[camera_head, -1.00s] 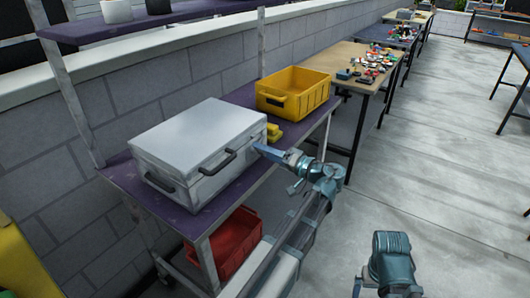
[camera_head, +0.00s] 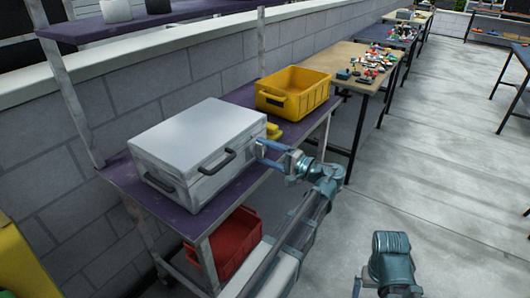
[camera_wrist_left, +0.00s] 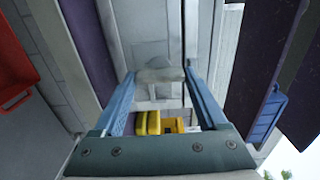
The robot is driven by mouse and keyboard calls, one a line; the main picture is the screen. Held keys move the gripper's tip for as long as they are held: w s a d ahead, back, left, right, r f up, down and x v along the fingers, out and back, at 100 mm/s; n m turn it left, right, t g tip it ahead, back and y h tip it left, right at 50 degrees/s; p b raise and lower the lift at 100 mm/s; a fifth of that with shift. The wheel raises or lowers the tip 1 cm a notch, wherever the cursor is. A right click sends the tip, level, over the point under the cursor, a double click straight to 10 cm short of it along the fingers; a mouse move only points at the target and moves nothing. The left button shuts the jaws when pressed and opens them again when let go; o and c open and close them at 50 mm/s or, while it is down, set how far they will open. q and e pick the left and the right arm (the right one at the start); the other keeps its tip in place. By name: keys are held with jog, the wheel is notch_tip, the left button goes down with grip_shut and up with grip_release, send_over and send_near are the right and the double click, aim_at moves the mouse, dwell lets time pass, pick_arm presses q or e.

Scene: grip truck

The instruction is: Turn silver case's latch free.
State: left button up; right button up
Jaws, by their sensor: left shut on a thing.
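The silver case (camera_head: 198,138) lies shut on a purple bench shelf, with dark handles on its visible sides. My left gripper (camera_head: 260,150) is at the case's right side, its two blue fingers spread apart. In the left wrist view the fingers (camera_wrist_left: 158,76) are shut on the small grey latch (camera_wrist_left: 160,75), with the case's pale wall and dark lid seam behind it. The latch is too small to make out in the head view.
A yellow bin (camera_head: 293,92) and a small yellow object (camera_head: 274,131) stand behind the case on the bench. A red bin (camera_head: 236,240) is on the lower shelf. A wooden table (camera_head: 350,66) with small parts stands beyond.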

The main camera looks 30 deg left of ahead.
dwell(0.4)
pick_arm(q)
jog(key=o, duration=1.3)
jog(key=shift+d, duration=0.15)
jog(key=s+d, duration=0.1)
jog(key=d, duration=1.2)
jog(key=shift+d, duration=0.3)
jog(key=a, duration=0.9)
jog(key=w+a, duration=0.1)
jog(key=a, duration=0.4)
jog(key=shift+d, duration=0.15)
